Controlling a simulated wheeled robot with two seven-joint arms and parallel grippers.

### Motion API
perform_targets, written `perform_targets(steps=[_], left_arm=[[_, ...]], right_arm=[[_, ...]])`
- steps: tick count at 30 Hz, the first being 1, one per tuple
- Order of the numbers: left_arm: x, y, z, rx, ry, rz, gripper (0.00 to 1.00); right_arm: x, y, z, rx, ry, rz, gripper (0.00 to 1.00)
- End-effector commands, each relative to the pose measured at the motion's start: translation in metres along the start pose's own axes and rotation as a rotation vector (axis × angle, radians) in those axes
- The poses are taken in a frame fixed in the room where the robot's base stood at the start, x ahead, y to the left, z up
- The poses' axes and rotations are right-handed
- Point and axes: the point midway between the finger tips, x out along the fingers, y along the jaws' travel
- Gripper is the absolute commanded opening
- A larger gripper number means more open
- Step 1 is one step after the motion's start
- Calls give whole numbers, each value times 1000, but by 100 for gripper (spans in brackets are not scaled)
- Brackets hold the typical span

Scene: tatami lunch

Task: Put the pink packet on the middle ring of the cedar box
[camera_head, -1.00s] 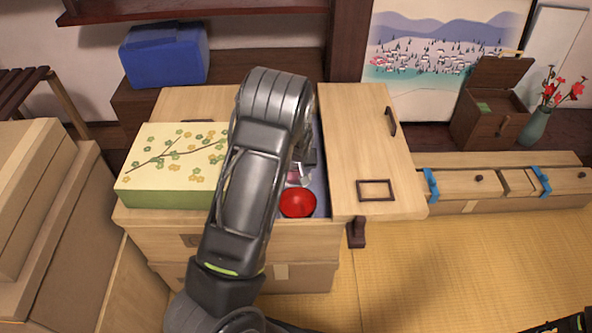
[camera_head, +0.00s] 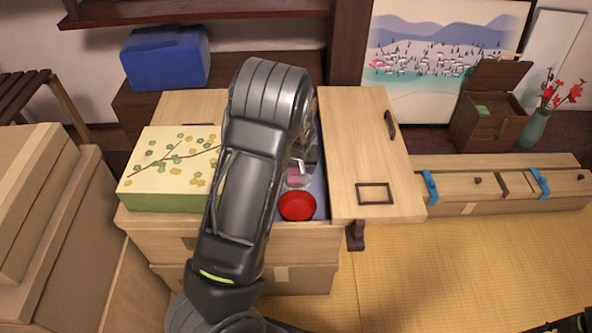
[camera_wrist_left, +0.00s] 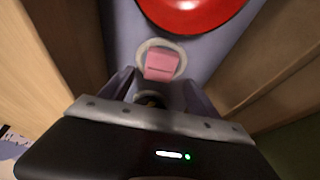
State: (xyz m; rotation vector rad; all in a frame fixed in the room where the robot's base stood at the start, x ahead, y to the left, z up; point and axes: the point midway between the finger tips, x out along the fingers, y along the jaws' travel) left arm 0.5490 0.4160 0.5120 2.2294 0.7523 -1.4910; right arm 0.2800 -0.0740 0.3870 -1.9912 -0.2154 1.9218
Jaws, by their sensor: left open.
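The pink packet (camera_head: 293,176) lies on a pale ring on the lilac floor of the open cedar box (camera_head: 280,238), behind a red bowl (camera_head: 297,206). In the left wrist view the packet (camera_wrist_left: 160,65) sits inside the ring's outline, with the red bowl (camera_wrist_left: 190,12) beyond it. My left gripper (camera_wrist_left: 157,92) is open and empty, its fingers short of the packet and apart from it. In the head view my left arm hides much of the box interior and most of the gripper. Only a dark part, seemingly of my right arm, shows at the bottom right corner.
A wooden lid board (camera_head: 362,140) lies at the box's right side. A flowered green box (camera_head: 165,165) stands at its left. In the left wrist view, wooden walls (camera_wrist_left: 60,40) flank the gripper closely. Tatami (camera_head: 450,260) at front right is clear.

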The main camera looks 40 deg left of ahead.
Motion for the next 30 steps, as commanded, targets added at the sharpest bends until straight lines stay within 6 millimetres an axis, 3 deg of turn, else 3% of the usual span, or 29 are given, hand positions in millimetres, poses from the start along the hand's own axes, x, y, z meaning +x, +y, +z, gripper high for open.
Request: perform_targets(steps=[1, 6, 12, 30], left_arm=[[-16, 1, -2, 1, 1, 3, 71], [-50, 1, -1, 1, 1, 3, 71], [-72, 1, -1, 0, 1, 3, 71], [-73, 0, 0, 0, 0, 1, 71]], right_arm=[[-6, -2, 0, 0, 0, 0, 32], [-14, -6, 0, -1, 0, 0, 32], [-20, -8, 0, -2, 0, 0, 32], [-19, -8, 0, -2, 0, 0, 32]])
